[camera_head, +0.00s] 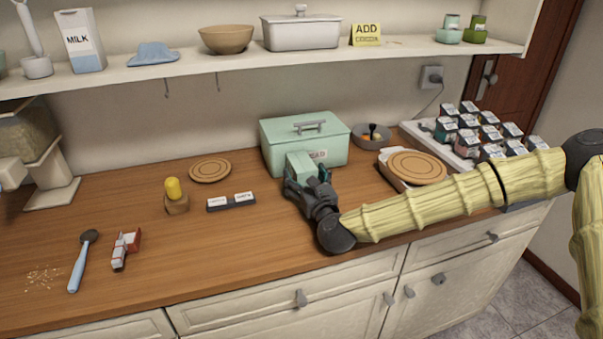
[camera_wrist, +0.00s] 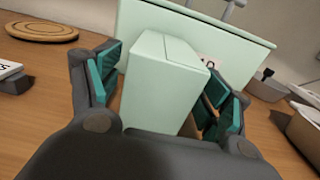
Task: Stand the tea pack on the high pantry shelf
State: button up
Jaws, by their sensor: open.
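A pale green upright box, which looks like the tea pack (camera_head: 299,166), stands on the wooden counter in front of a mint lidded bin. In the wrist view the pack (camera_wrist: 162,82) is between my open fingers, with a gap visible on the left; contact on the right is unclear. My gripper (camera_head: 308,178) is low at the counter, around the pack; its fingers also show in the wrist view (camera_wrist: 165,95). The pack's lower part is hidden by my gripper. The high shelf (camera_head: 190,66) runs along the wall above the counter.
The mint bin (camera_head: 335,152) is close behind the pack. The shelf holds a milk carton (camera_head: 80,40), blue cloth (camera_head: 153,54), bowl (camera_head: 226,39), white lidded dish (camera_head: 300,32) and yellow ADD sign (camera_head: 366,34). Shelf room shows right of the sign, before green cups (camera_head: 450,35).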

aim_at(302, 162)
jog(key=shift+x, duration=1.3)
jog(key=c, duration=1.3)
jog(key=shift+o, duration=0.2)
jog(key=shift+s+r, duration=0.1)
jog(key=shift+r, duration=0.15)
notch_tip(302, 162, up, 7)
jog(key=shift+f+b, duration=0.1)
jog(key=shift+b, duration=0.5)
jog(key=p+v, duration=0.3)
jog(key=v, duration=1.6)
jog(key=shift+s+p, duration=0.3)
jog(key=shift+p, duration=0.1)
